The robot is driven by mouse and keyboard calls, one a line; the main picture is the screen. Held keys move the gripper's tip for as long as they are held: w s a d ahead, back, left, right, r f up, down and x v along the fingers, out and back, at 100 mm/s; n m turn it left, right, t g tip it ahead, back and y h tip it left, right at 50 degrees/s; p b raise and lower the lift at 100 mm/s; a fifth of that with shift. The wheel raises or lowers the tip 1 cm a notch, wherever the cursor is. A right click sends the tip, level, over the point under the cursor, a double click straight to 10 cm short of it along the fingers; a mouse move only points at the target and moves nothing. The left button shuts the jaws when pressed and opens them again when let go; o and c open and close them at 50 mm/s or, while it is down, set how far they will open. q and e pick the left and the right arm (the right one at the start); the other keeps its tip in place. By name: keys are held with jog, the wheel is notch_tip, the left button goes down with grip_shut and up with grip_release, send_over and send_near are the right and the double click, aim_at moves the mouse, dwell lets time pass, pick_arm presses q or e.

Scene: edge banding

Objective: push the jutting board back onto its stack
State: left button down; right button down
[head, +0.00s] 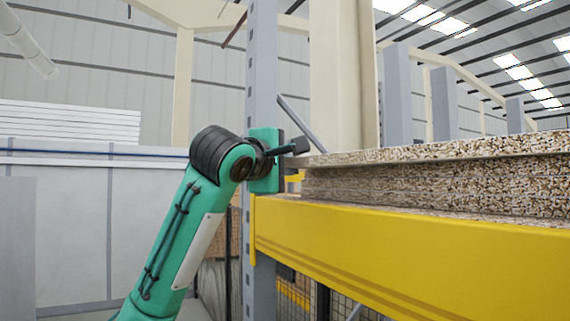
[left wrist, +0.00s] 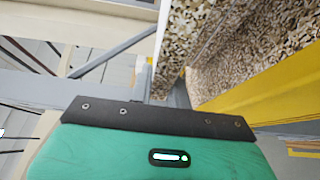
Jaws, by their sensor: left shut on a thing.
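The jutting board (head: 440,150) is a speckled chipboard panel on top of the stack (head: 430,188). Its left end sticks out past the boards below, at the left end of the yellow beam. My left gripper (head: 298,147) is at that end, shut on the board; the contact itself is hard to see. In the left wrist view, the green and black gripper body fills the lower part and hides the fingertips. Speckled board faces (left wrist: 200,35) show above it there. My right gripper is not in view.
The stack rests on a yellow rack beam (head: 400,245). A grey upright post (head: 262,70) stands right behind my left gripper. White panels (head: 70,125) are at the left, and a beige column (head: 342,80) rises behind the boards.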

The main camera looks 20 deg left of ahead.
pick_arm(q)
jog(key=shift+d+f, duration=0.15)
jog(key=shift+d, duration=0.7)
jog(key=c, duration=1.2)
grip_release()
jog(key=shift+w, duration=0.2)
jog(key=shift+c, duration=0.2)
jog(key=shift+w, duration=0.1)
jog(key=shift+s+a+b, duration=0.2)
jog(key=shift+s+b, duration=0.2)
jog(key=shift+s, duration=0.2)
jog(key=s+a+b, duration=0.1)
jog(key=s+b, duration=0.6)
jog(key=s, duration=0.5)
jog(key=shift+s+a, duration=0.15)
jog(key=shift+s, duration=0.1)
